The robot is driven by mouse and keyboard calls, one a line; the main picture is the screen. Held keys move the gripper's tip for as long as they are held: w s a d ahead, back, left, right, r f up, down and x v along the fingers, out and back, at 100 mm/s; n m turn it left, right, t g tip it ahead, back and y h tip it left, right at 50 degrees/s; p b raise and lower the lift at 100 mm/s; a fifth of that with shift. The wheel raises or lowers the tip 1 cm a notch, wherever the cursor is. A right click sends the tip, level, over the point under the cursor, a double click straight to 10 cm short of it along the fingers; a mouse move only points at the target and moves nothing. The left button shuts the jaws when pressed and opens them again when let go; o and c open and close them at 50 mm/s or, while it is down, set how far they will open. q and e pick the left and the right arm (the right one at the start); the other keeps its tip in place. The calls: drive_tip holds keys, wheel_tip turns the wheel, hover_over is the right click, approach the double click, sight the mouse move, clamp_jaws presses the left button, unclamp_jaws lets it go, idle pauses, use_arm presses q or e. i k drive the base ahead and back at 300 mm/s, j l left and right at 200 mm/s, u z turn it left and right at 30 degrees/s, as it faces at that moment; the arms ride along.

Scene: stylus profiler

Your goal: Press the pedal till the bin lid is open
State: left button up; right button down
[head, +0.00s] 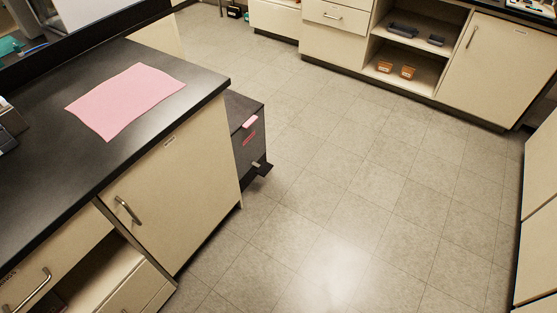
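A dark grey bin (243,115) stands on the floor at the end of the near left counter, partly hidden behind the cabinet. It has a pink tab and a red label on its visible side. A small black pedal (263,168) sticks out low at its front, just above the floor. The lid looks shut, though its far part is hidden by the counter. Neither of my grippers shows in the head view.
The near black counter (60,160) with a pink cloth (124,99) on it fills the left. Tiled floor (350,190) is clear in the middle and right. Cabinets line the back, with an open shelf (397,80) holding small trays. Another cabinet edge (541,210) stands at the right.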

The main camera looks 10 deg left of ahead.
sight(263, 169)
drive_tip(key=i+l, duration=0.15)
drive_tip(key=l, duration=0.2)
drive_tip(key=i+l+u, duration=0.1)
drive_tip(key=l, duration=0.2)
drive_tip(key=i+l+u, duration=0.1)
drive_tip(key=l, duration=0.25)
drive_tip(key=i+l, duration=0.25)
drive_tip(key=i+l+u, duration=0.1)
drive_tip(key=l, duration=0.35)
